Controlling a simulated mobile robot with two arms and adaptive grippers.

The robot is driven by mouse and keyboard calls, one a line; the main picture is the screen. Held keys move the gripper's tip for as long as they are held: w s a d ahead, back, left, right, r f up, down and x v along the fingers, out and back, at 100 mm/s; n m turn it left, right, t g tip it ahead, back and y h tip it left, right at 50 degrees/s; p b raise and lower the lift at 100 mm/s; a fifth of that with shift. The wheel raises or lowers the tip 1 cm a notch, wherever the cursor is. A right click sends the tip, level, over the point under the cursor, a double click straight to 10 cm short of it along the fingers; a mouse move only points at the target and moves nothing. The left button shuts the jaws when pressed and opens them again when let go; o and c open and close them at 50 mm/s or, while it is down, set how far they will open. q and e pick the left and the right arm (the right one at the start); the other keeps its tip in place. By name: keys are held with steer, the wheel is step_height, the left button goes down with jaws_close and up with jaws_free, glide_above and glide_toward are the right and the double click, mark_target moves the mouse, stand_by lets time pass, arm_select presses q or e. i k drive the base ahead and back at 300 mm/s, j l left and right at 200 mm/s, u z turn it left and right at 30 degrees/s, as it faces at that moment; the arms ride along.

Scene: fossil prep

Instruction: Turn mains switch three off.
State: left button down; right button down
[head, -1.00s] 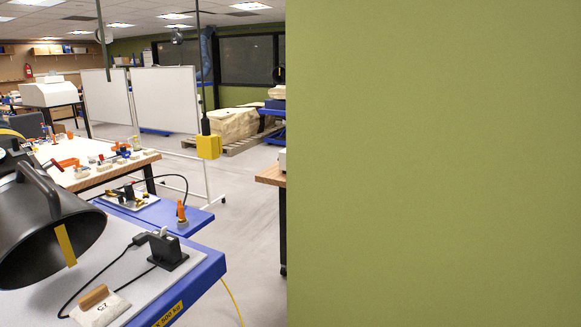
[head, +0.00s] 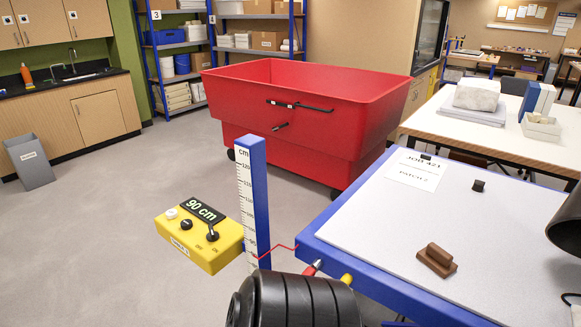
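I cannot make out a switch marked as mains switch three in the head view. A yellow control box (head: 199,238) stands left of centre, with a display reading "90 cm", a white button and two black knobs. The right knob (head: 212,235) sits by OFF and ON lettering; its exact setting is too small to tell. Neither of my grippers is in view.
A blue post with a cm scale (head: 253,200) stands beside the box. A blue-edged table (head: 385,230) fills the lower right. A black ribbed object (head: 295,303) is at the bottom. A large red cart (head: 300,120) stands behind.

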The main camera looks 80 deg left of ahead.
mark_target(212, 235)
steer(key=u, duration=3.4)
